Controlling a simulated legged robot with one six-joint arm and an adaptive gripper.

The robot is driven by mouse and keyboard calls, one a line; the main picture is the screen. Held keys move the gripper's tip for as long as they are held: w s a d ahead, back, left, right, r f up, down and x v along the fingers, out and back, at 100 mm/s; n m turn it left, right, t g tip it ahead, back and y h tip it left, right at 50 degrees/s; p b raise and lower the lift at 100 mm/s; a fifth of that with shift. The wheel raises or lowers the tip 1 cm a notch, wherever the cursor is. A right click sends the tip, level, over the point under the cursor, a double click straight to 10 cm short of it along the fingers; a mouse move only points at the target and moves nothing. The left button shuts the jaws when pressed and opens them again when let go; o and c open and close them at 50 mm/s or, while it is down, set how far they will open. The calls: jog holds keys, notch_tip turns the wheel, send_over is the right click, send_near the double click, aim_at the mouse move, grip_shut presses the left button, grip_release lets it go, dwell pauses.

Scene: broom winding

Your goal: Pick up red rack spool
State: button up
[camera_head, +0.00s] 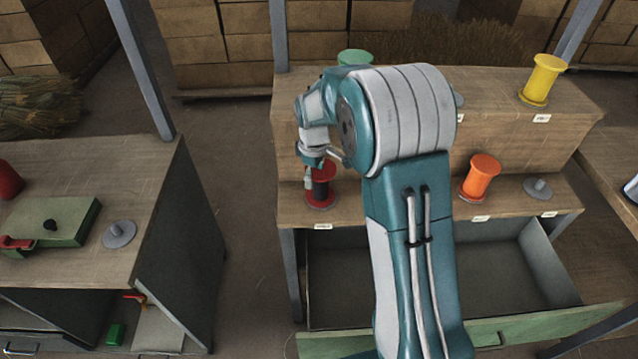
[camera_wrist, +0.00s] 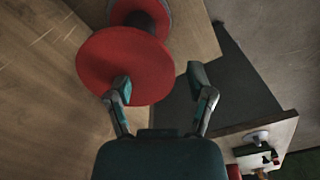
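The red rack spool (camera_head: 327,172) stands upright at the left end of the rack's lower shelf, partly hidden by my gripper (camera_head: 314,172). In the wrist view, the spool's round red flange (camera_wrist: 105,58) fills the upper left, with its dark core and second flange behind it. My gripper (camera_wrist: 160,82) is open, its two fingers spread apart. The left fingertip overlaps the flange in the picture; the right fingertip lies beyond the flange's right edge. Whether a finger touches the spool cannot be told.
The rack also holds a green spool (camera_head: 354,57), a yellow spool (camera_head: 543,80), an orange spool (camera_head: 480,176) and an empty peg (camera_head: 538,187). An open drawer (camera_head: 500,275) juts out below. A left bench (camera_head: 75,165) carries a green box (camera_head: 68,222) and an empty peg (camera_head: 119,234).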

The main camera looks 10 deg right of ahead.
jog(key=shift+d+f, duration=0.2)
jog(key=shift+d, duration=0.35)
jog(key=shift+a, duration=0.1)
jog(key=c, duration=0.9)
jog(key=shift+a, duration=0.15)
grip_shut()
jog(key=shift+a, duration=0.15)
jog(key=shift+d+r, duration=0.2)
jog(key=shift+r, duration=0.05)
notch_tip(320, 180, up, 3)
jog(key=shift+s+r, duration=0.1)
jog(key=shift+s, duration=0.05)
jog(key=s+d+r, duration=0.3)
jog(key=s+r, duration=0.6)
jog(key=s, duration=0.4)
jog(key=shift+s, duration=0.2)
